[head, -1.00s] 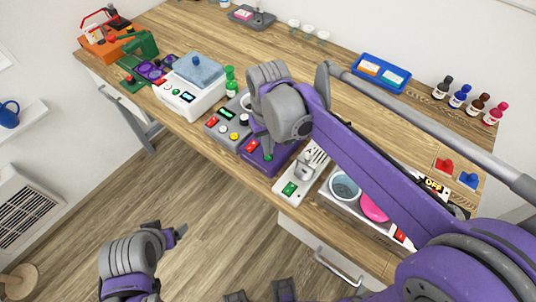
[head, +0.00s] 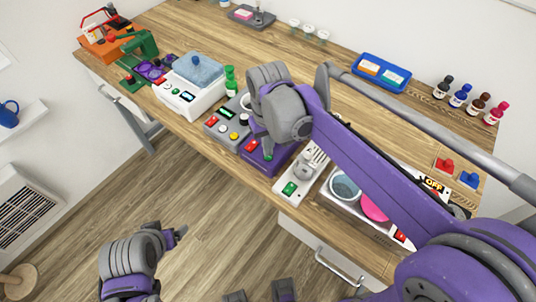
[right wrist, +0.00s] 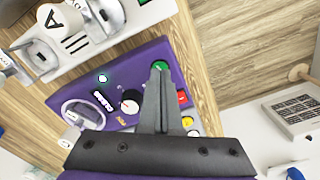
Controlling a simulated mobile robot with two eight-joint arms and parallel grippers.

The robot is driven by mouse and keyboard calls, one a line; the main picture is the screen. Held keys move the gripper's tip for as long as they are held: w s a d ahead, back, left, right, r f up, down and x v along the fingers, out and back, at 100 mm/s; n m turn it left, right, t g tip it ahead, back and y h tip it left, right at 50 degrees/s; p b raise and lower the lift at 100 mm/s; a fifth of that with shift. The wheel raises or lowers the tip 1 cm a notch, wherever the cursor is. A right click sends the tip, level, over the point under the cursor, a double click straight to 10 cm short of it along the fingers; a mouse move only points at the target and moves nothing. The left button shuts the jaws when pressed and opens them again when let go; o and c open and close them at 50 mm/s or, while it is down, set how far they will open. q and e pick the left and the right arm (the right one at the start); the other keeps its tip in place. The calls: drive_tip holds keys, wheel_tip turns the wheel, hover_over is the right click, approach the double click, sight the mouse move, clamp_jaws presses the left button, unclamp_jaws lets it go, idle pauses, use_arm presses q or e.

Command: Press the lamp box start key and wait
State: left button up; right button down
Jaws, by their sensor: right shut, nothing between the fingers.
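The purple box (head: 260,168), which I take for the lamp box, sits at the front edge of the bench. It also shows in the right wrist view (right wrist: 80,105), with a green key (right wrist: 160,65), a red key (right wrist: 183,97), a white-and-black knob (right wrist: 130,101) and a small pale-green round light (right wrist: 102,78). My right gripper (right wrist: 160,75) is shut and empty. Its tips overlap the near side of the green key; I cannot tell if they touch it. My left gripper (head: 181,231) hangs over the floor, its jaws unclear.
A grey box (head: 226,128) with coloured keys stands left of the purple box. A white unit (head: 296,178) with a green switch stands to its right. Further left is a white box (head: 188,94) with a blue lid. My right arm crosses above the bench's right part.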

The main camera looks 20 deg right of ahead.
use_arm(q)
drive_tip(key=shift+s+f+b, duration=0.1)
drive_tip(key=shift+f+b, duration=0.25)
drive_tip(key=shift+f, duration=0.1)
use_arm(e)
drive_tip(key=shift+f, duration=0.6)
drive_tip(key=shift+r+p, duration=1.65)
drive_tip(key=shift+r, duration=1.3)
use_arm(q)
wheel_tip(320, 180, up, 6)
drive_tip(key=w+p, duration=0.1)
drive_tip(key=w, duration=0.1)
drive_tip(key=shift+w, duration=0.25)
use_arm(e)
wheel_tip(320, 180, up, 2)
drive_tip(key=shift+r, duration=0.1)
use_arm(q)
drive_tip(key=shift+s, duration=0.1)
use_arm(e)
drive_tip(key=s+d+f+t, duration=0.2)
drive_tip(key=s, duration=0.2)
drive_tip(key=s+d+f+m+t, duration=0.1)
drive_tip(key=s+d+f+t, duration=0.1)
drive_tip(key=s+f, duration=0.1)
drive_tip(key=s+d+f+t, duration=0.1)
drive_tip(key=s+d+f, duration=0.1)
drive_tip(key=s, duration=0.3)
drive_tip(key=shift+d+f+m+t, duration=0.25)
drive_tip(key=shift+d+m+t, duration=0.05)
drive_tip(key=shift+t, duration=0.1)
